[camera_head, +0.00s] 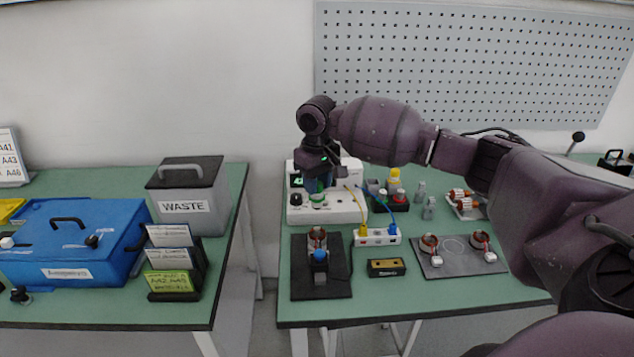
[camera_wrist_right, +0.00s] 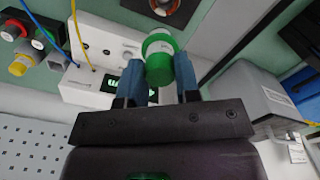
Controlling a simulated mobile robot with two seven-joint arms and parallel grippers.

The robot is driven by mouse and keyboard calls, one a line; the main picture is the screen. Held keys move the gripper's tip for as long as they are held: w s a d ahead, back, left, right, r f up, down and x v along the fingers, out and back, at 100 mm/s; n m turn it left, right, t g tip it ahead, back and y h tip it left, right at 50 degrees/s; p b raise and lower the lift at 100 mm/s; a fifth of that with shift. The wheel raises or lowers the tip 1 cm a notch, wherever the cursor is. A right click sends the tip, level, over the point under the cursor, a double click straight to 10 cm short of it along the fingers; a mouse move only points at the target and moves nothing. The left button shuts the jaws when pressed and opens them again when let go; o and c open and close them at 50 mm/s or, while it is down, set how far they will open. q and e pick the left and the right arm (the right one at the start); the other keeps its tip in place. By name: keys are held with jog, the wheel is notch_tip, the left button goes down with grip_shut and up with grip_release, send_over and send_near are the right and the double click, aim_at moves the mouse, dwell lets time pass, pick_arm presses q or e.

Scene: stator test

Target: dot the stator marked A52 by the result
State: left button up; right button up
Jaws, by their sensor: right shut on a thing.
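My right gripper (camera_head: 318,183) is shut on a green-capped dotter (camera_wrist_right: 160,57), held upright in front of the white tester. The dotter's green end (camera_head: 318,200) shows below the fingers in the head view. A stator with a copper-brown ring (camera_head: 317,236) stands on a dark mat (camera_head: 338,285), just below the gripper, with a blue knob in front of it. Two more stators (camera_head: 429,242) (camera_head: 480,239) with white plugs sit on a grey plate (camera_head: 452,268). I cannot read A52 on any stator. My left gripper is not in view.
The white tester (camera_head: 345,211) has a green display, partly hidden. Yellow and blue leads run to a white terminal block (camera_head: 377,237). A waste bin (camera_head: 187,206), blue box (camera_head: 70,245) and cards (camera_head: 170,261) occupy the left table.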

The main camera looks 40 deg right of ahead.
aim_at(317, 202)
jog(key=shift+f+b, duration=0.7)
jog(key=shift+f, duration=0.25)
notch_tip(317, 202, down, 2)
jog(key=shift+f+b, duration=0.1)
jog(key=shift+b, duration=0.7)
jog(key=shift+f+b, duration=0.3)
jog(key=shift+b, duration=0.05)
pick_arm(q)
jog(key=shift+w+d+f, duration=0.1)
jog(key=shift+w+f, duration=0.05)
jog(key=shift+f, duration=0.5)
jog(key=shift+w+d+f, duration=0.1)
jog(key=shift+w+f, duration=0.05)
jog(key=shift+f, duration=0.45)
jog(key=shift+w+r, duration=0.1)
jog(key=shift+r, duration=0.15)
pick_arm(e)
jog(key=shift+r, duration=0.1)
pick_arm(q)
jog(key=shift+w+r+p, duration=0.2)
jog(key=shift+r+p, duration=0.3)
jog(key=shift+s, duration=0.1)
pick_arm(e)
jog(key=shift+f, duration=0.7)
